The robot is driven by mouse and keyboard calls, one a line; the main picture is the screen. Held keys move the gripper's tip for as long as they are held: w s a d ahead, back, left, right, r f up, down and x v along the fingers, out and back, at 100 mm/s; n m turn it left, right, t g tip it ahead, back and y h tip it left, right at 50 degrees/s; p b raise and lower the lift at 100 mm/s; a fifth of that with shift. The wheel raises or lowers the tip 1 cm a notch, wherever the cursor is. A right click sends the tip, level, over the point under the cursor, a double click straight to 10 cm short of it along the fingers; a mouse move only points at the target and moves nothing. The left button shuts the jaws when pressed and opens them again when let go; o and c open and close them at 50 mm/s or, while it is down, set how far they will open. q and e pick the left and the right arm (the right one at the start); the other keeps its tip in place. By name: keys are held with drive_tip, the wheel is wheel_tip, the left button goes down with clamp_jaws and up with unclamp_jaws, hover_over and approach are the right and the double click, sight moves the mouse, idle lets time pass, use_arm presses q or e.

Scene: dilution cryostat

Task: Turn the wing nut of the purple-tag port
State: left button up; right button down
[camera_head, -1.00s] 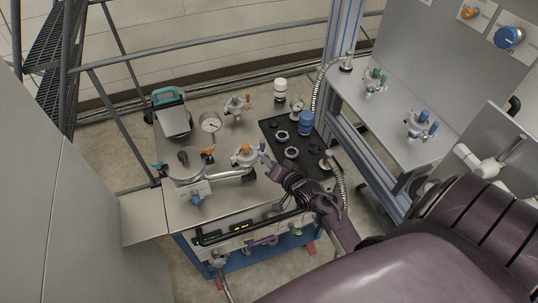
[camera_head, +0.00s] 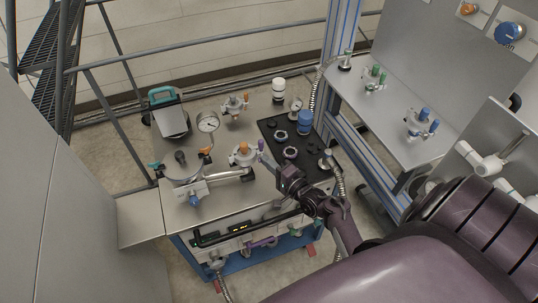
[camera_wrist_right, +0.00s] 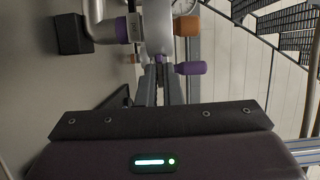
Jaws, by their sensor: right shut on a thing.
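The purple-tag port is on the clamped grey fitting (camera_head: 242,158) with an orange knob, on the cart top in the head view. Its wing nut shows a purple end (camera_head: 261,144) there, and a purple end (camera_wrist_right: 193,68) just right of my fingers in the wrist view. A purple band (camera_wrist_right: 121,30) is on the pipe beside it. My right gripper (camera_wrist_right: 160,72) is shut on the wing nut; its fingertips partly hide the nut's middle. In the head view, my right gripper (camera_head: 266,160) reaches the fitting from the lower right. My left gripper is not in view.
An orange knob (camera_wrist_right: 187,24) is close above the purple end. A gauge (camera_head: 207,122), a teal-handled device (camera_head: 168,112) and a black mat (camera_head: 300,145) with a blue-capped bottle (camera_head: 305,122) are on the cart. A side table (camera_head: 395,120) stands at right.

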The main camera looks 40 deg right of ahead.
drive_tip(key=shift+a+f, duration=0.1)
drive_tip(key=shift+f, duration=0.05)
idle(0.4)
drive_tip(key=c, duration=1.6)
unclamp_jaws()
drive_tip(key=s, duration=0.2)
drive_tip(key=s+b, duration=0.1)
drive_tip(key=s, duration=0.2)
drive_tip(key=s+d, duration=0.1)
drive_tip(key=s, duration=0.1)
drive_tip(key=shift+s, duration=0.35)
